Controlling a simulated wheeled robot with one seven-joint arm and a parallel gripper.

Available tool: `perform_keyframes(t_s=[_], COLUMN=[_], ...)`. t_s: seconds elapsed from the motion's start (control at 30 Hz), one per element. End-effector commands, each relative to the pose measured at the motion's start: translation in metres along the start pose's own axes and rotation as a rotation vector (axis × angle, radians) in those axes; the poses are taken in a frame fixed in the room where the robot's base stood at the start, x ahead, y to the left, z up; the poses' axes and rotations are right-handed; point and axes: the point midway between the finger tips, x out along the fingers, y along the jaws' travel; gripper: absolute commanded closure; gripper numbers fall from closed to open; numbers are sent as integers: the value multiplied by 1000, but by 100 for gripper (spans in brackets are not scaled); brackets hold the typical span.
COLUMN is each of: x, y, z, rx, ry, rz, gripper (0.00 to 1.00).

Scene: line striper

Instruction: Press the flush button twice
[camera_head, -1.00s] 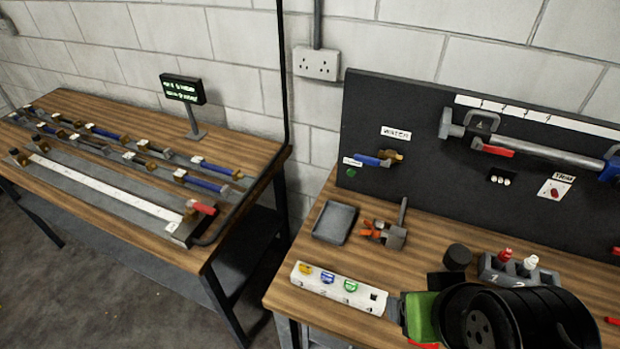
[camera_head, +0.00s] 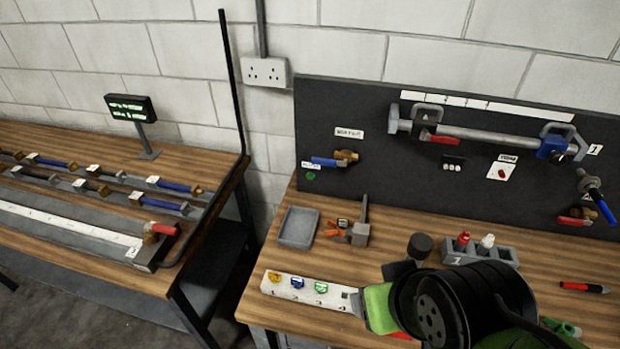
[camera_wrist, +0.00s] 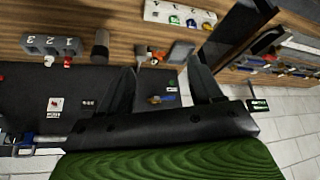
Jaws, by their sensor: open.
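A small green button (camera_head: 310,176) is on the lower left of the dark upright panel (camera_head: 400,180), under a small label too small to read. A blue-handled brass valve (camera_head: 335,160) is just above and right of it, under a label that seems to read "WATER". A red button on a white plate (camera_head: 502,172) is further right on the panel. My gripper (camera_wrist: 163,82) is open and empty in the wrist view, its two dark fingers spread towards the panel. In the head view its fingers are mostly hidden by my arm, over the bench and apart from the panel.
On the wooden bench (camera_head: 262,238) are a grey tray (camera_head: 298,227), a clamp-like tool (camera_head: 360,228), a numbered white block (camera_head: 312,292), a grey holder with bottles (camera_head: 480,252) and a red pen (camera_head: 584,287). A long pipe (camera_head: 470,132) is mounted on the panel. A second bench stands left, beyond a gap.

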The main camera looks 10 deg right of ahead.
Motion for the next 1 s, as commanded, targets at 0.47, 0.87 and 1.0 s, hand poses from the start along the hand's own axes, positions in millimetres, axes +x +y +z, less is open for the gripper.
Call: perform_keyframes(t_s=[0.47,0.87,1.0], x=[0,0,0], y=[0,0,0], z=[0,0,0], rx=[0,0,0], ry=[0,0,0], rz=[0,0,0], gripper=[100,100,100])
